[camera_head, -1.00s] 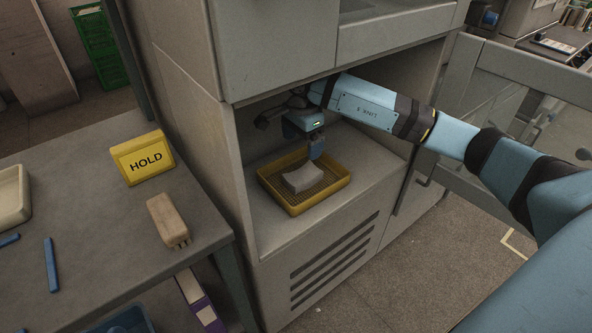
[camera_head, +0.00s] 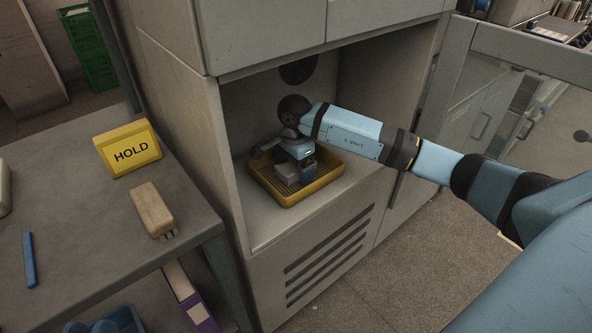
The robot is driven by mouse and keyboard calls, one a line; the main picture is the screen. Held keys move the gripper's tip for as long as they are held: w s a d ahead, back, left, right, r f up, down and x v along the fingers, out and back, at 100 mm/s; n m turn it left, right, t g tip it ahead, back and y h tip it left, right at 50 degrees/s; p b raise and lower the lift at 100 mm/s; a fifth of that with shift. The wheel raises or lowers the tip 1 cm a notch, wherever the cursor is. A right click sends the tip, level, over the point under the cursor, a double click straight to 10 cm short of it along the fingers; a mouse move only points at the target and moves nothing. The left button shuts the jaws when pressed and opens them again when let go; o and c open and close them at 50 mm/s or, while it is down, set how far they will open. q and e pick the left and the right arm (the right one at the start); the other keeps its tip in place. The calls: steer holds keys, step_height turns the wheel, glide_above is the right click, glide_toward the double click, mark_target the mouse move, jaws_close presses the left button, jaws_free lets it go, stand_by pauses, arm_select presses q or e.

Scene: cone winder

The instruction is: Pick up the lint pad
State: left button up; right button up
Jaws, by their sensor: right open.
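The lint pad was a pale block in the yellow tray (camera_head: 318,187) inside the cabinet's open bay. Now my right gripper is in front of it, and I cannot make out the pad clearly. My right gripper (camera_head: 298,178) reaches in from the right and points down low over the tray. Its jaws are open, and I cannot tell whether the pad lies between the fingers. My left gripper is not in view.
The grey cabinet (camera_head: 175,85) has side walls and a top panel close around the arm. An open door frame (camera_head: 515,45) stands at the right.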

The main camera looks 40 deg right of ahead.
steer(key=shift+r, duration=0.1)
steer(key=c, duration=1)
